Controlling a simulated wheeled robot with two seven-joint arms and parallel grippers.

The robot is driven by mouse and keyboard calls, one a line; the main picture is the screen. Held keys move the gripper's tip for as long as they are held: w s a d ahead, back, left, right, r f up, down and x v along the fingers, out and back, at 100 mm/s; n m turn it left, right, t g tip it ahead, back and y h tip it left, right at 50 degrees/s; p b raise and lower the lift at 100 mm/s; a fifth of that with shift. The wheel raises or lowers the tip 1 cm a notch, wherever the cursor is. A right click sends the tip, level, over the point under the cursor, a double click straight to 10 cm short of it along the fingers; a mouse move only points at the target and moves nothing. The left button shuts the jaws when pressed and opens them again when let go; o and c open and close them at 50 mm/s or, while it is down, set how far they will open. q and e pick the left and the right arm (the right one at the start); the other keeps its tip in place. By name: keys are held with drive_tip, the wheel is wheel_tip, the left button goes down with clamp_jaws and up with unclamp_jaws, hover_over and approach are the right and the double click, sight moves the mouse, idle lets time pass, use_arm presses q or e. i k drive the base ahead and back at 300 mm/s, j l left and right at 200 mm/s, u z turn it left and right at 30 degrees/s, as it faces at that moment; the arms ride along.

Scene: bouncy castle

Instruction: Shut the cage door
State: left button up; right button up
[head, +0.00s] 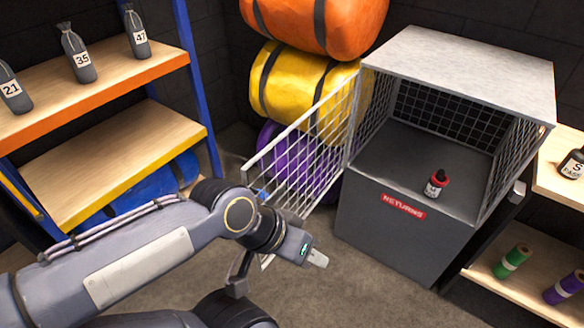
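The cage (455,65) is a grey box with wire mesh sides and a red RETURNS label on its front. Its wire door (308,150) stands wide open, swung out to the left from the cage's front left edge. A small blue part (261,194) shows at the door's outer edge, partly behind my arm. My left gripper (278,270) is in front of the door's lower outer part, and my arm hides that part. Whether they touch, and how far apart the fingers are, I cannot tell. My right gripper is not in view.
Rolled yellow (290,85), orange and purple bundles stack behind the door. A wooden shelf (515,285) stands at right. Floor before the cage is clear.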

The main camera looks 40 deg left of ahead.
sight(276, 195)
drive_tip(key=k+j, duration=0.1)
drive_tip(key=j, duration=0.25)
drive_tip(key=j+z, duration=0.1)
drive_tip(key=j, duration=0.25)
drive_tip(key=k+j, duration=0.15)
drive_tip(key=j, duration=0.15)
drive_tip(key=k+j+z, duration=0.1)
drive_tip(key=j, duration=0.25)
drive_tip(key=i+j, duration=0.1)
drive_tip(key=j, duration=0.25)
drive_tip(key=i+j, duration=0.1)
drive_tip(key=j, duration=0.25)
drive_tip(key=i+j+z, duration=0.1)
drive_tip(key=j, duration=0.25)
drive_tip(key=i+j, duration=0.15)
drive_tip(key=j, duration=0.2)
drive_tip(key=k+j+z, duration=0.15)
drive_tip(key=k+j, duration=0.15)
drive_tip(key=k, duration=0.15)
drive_tip(key=i+j, duration=0.05)
